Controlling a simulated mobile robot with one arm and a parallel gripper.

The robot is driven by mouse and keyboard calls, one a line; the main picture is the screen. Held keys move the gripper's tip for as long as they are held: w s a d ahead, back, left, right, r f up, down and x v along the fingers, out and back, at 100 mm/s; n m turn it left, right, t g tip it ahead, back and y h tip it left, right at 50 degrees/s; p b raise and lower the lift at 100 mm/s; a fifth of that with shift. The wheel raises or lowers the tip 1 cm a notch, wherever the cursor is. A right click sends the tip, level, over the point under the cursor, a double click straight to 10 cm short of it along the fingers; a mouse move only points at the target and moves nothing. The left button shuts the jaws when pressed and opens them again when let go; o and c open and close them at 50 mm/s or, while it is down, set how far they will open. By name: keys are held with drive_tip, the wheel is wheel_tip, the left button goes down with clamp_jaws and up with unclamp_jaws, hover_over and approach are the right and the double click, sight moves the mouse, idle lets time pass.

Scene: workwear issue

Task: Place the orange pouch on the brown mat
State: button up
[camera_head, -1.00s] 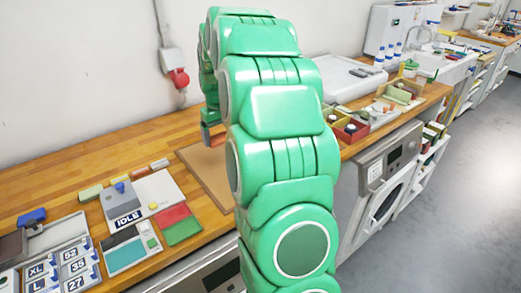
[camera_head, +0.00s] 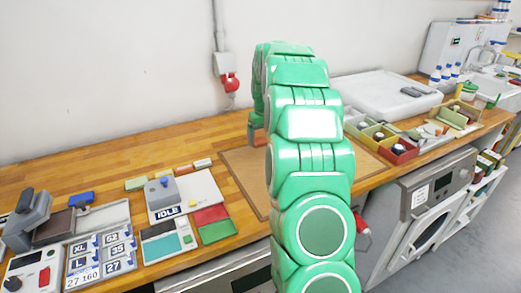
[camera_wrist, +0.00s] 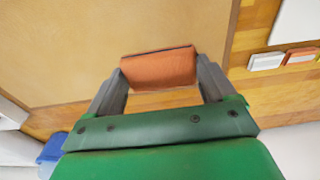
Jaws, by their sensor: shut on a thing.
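The orange pouch (camera_wrist: 158,68) is held between the two grey fingers of my gripper (camera_wrist: 160,80). In the head view a small orange part (camera_head: 256,138) shows at the arm's end, and my arm hides most of the gripper. The brown mat (camera_wrist: 110,35) fills much of the wrist view, and the pouch overlaps it near one corner. I cannot tell how high the pouch is above it. In the head view the mat (camera_head: 247,180) lies flat on the wooden worktop, partly behind my arm.
Left of the mat are a grey device marked IDLE (camera_head: 163,195), red and green pads (camera_head: 213,224) and a size-label tray (camera_head: 100,248). A red wall plug (camera_head: 230,84) hangs behind.

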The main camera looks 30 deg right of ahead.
hover_over(260, 155)
drive_tip(key=shift+s+f, duration=0.2)
drive_tip(key=shift+f, duration=1.25)
drive_tip(key=shift+s+f, duration=0.15)
drive_tip(key=shift+f, duration=2.95)
drive_tip(key=shift+f, duration=0.1)
drive_tip(key=o, duration=0.9)
drive_tip(key=shift+c, duration=0.2)
